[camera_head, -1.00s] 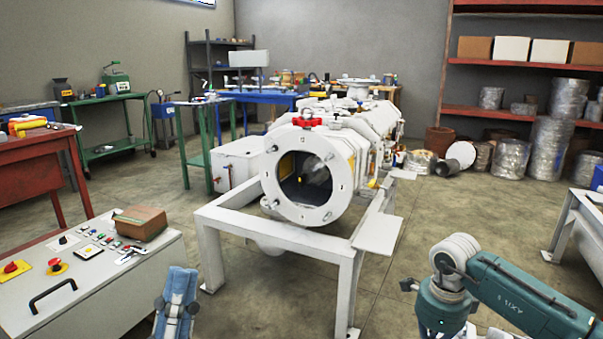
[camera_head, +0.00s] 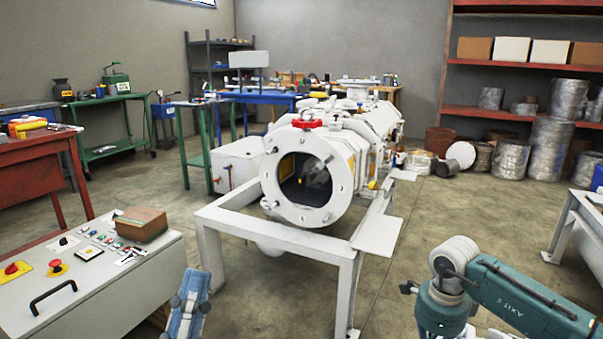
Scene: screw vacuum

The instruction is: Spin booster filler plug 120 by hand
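The white screw vacuum pump (camera_head: 345,150) lies on a white frame, its round open flange (camera_head: 270,190) facing me. A red part (camera_head: 307,123) sits on top just behind the flange. I cannot pick out booster filler plug 120 at this size. My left gripper (camera_head: 188,303), pale blue with grey knobs, is at the bottom edge, left of the frame and well below the pump. It touches nothing I can see, and its fingers cannot be made out. My teal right arm (camera_head: 510,298) is at the lower right, apart from the pump; its gripper is out of view.
A control console (camera_head: 85,285) with red buttons and a brown box (camera_head: 140,224) stands at the left front. The white frame (camera_head: 280,235) juts toward me. A red table (camera_head: 38,160) is at the left.

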